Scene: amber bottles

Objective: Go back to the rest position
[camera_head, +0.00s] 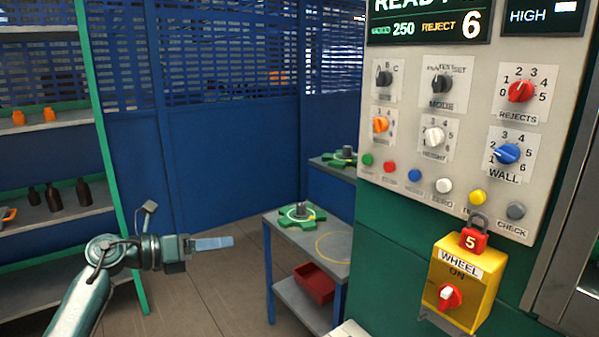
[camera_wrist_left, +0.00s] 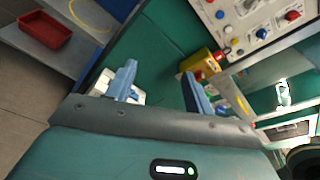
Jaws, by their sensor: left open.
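My left gripper (camera_head: 231,241) reaches in from the left in the head view, its arm bent and the gripper pointing right. It is in the air, left of the control panel and apart from it, with the small grey table behind and to its right. In the left wrist view the two blue fingers of the left gripper (camera_wrist_left: 158,70) stand apart, with nothing between them. My right gripper is in neither view.
The control panel (camera_head: 407,150) with knobs and buttons fills the right side. A yellow wheel switch box (camera_head: 446,302) with a red padlock (camera_head: 473,240) is below it. The grey table (camera_head: 275,228) holds a green star wheel (camera_head: 288,219); a red bin (camera_head: 316,283) sits underneath. Shelves with bottles (camera_head: 83,192) stand left.

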